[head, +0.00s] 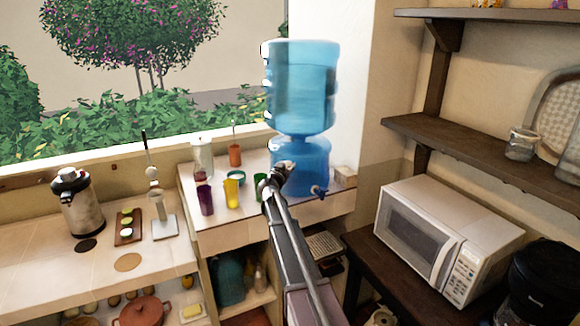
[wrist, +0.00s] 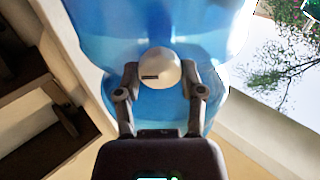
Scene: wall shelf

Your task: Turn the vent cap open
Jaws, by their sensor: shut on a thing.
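The vent cap (wrist: 160,64) is a round, cream-coloured knob with a short dark slot on its lower left, seen in the wrist view on the blue water dispenser (wrist: 120,25). My gripper (wrist: 160,72) has one finger on each side of the cap and is shut on it. In the head view the dispenser (head: 300,85) is a large blue bottle over a narrower blue base with a small tap (head: 318,191). My gripper (head: 279,174) is in front of that base there, and I cannot make out the cap behind it.
Purple (head: 205,199), yellow (head: 231,192) and green (head: 260,186) cups stand on the counter just left of my gripper. A white microwave (head: 450,240) stands at the right under dark wall shelves (head: 480,155). A flask (head: 78,202) is at the far left.

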